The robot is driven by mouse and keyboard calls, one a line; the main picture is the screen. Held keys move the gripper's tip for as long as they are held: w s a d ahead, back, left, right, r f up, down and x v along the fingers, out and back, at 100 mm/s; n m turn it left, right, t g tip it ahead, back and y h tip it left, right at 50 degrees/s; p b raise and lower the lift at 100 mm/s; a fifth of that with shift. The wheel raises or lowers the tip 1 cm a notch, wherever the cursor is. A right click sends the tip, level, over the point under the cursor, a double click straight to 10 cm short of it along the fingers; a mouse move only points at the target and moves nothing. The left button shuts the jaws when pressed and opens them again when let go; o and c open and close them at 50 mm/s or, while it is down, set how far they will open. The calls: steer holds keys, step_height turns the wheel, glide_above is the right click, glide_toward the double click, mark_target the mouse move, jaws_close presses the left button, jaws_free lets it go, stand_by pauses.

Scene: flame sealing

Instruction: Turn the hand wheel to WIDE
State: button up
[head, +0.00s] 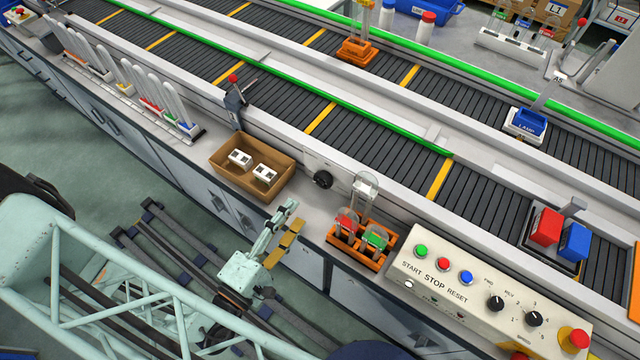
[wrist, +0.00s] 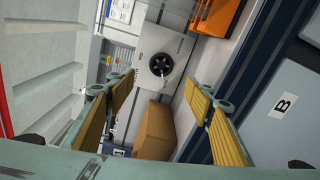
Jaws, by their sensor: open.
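The hand wheel (head: 322,179) is a small black wheel on a light grey plate on the conveyor's near side. In the wrist view the wheel (wrist: 161,66) shows near the middle, face on, with small lettering around it that I cannot read for sure. My gripper (head: 284,236) is in front of the bench edge, below and left of the wheel, and apart from it. In the wrist view my gripper (wrist: 160,88) is open and empty, its yellow-padded fingers spread on both sides of the wheel, which lies beyond them.
A brown box (head: 222,178) with two white pieces stands left of the wheel. An orange rack (head: 355,248) with coloured items and a clear round part stands to its right. Farther right is a control panel (head: 460,290) with buttons and knobs. The conveyor (head: 290,110) runs behind.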

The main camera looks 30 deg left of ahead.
mark_target(321, 183)
steer(key=m+b, duration=0.1)
steer(key=m, duration=0.3)
steer(key=shift+s+m, duration=0.1)
steer(key=shift+m, duration=0.2)
steer(key=m+b, duration=0.1)
steer(key=m, duration=0.3)
steer(key=shift+d+f, duration=0.1)
steer(key=m+b, duration=0.1)
steer(key=m, duration=0.3)
steer(key=m+b, duration=0.1)
steer(key=m, duration=0.3)
steer(key=shift+s+d+m, duration=0.2)
steer(key=shift+m, duration=0.1)
steer(key=shift+w, duration=0.2)
steer(key=shift+w+b, duration=0.65)
steer(key=shift+w, duration=6.05)
